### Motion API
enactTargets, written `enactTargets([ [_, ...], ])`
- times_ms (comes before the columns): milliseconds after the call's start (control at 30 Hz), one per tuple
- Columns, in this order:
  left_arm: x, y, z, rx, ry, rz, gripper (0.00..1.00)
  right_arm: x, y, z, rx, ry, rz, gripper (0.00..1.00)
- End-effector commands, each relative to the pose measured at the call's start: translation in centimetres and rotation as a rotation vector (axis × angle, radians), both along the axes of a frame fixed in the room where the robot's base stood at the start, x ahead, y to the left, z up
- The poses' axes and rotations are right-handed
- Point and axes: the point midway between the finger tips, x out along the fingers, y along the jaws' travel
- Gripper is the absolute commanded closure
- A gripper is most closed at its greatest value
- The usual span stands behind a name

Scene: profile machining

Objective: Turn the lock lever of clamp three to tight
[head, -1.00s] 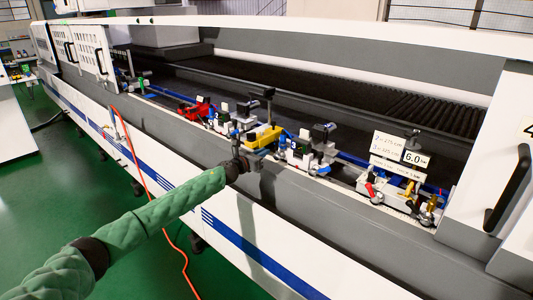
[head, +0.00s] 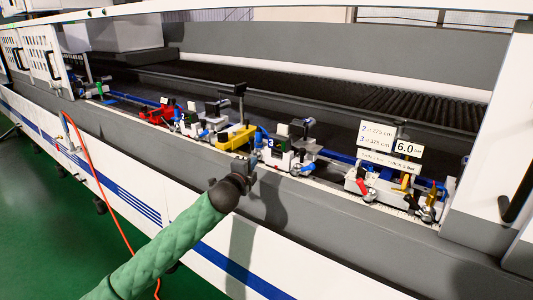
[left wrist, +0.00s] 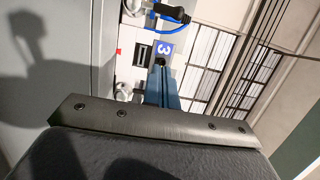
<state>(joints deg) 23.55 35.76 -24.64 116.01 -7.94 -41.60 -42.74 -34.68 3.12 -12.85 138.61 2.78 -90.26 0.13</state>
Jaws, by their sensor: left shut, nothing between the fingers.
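Clamp three (head: 283,150) is a pale block on the rail with a blue "3" label, a dark upper part and blue fittings. In the left wrist view its "3" label (left wrist: 165,51) shows just past the fingertips, with a blue part and black end (left wrist: 172,14) above it. I cannot tell for certain which part is its lock lever or how it stands. My left gripper (head: 253,161) is shut and empty, in front of clamp three; its narrow fingers (left wrist: 161,72) point at the label. Contact is not clear. My right gripper is out of view.
A yellow block (head: 237,137) sits left of clamp three, then clamp two (head: 188,124) and a red block (head: 157,115). At right stands a pressure unit (head: 372,185) with red and yellow handles, under signs (head: 376,136) and a 6.0 bar display. A grey ledge runs along the front.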

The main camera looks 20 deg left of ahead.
Motion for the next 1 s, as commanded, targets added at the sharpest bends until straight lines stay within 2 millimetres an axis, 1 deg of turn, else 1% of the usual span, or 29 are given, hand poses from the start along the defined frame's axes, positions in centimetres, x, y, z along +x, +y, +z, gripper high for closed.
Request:
enactTargets([
  [67,0.1,0.0,0.1,-0.008,0.004,0.001,1.0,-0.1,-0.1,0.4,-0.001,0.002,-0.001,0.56],
  [167,1.1,-0.1,0.2,-0.009,0.003,0.002,1.0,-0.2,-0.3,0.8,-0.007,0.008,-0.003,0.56],
  [267,2.5,-0.2,0.3,-0.007,0.002,0.001,1.0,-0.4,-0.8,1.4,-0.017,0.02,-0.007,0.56],
  [533,7.3,-0.8,0.3,-0.006,0.002,0.001,1.0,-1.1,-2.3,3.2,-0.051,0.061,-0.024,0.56],
  [700,10.2,-1.0,0.3,-0.005,0.003,0.002,1.0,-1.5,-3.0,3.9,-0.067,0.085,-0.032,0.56],
  [733,10.1,-0.4,0.1,-0.003,0.003,0.003,1.0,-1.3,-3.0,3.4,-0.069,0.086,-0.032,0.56],
  [800,10.3,0.3,0.1,-0.002,0.002,0.002,1.0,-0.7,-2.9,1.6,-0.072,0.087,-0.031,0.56],
  [1000,10.9,1.9,0.1,-0.002,0.002,0.001,1.0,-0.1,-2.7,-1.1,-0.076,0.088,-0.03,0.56],
])
